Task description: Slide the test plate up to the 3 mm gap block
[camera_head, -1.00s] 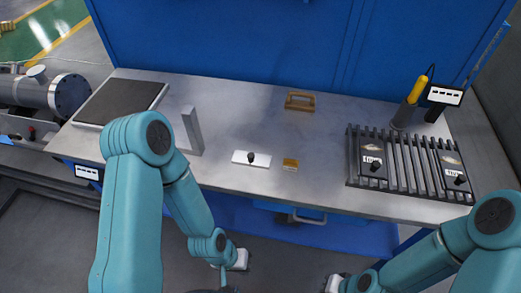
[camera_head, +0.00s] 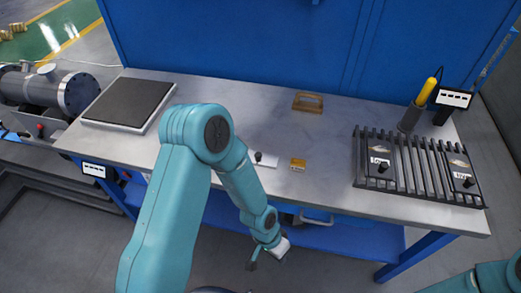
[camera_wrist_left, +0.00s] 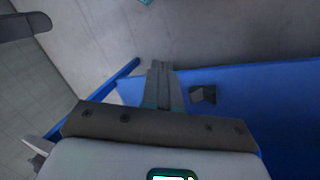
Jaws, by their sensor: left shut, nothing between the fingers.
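The test plate (camera_head: 267,161) is a flat white plate with a black knob, lying near the front of the bench; my left arm covers its left part in the head view. The small yellow block (camera_head: 298,164), apparently the gap block, sits just right of it with a narrow strip of bench between; I cannot read its marking. My left gripper (camera_wrist_left: 160,68) is shut and empty in the left wrist view. In the head view its white wrist hangs low, in front of the bench edge and apart from the plate. My right gripper is out of view.
A slotted rack (camera_head: 417,170) with dark knobbed plates stands at right. A yellow-handled tool (camera_head: 426,91) stands in a holder behind it. A brown handled piece (camera_head: 308,102) lies at the back, and a dark surface plate (camera_head: 128,102) at left. The bench middle is clear.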

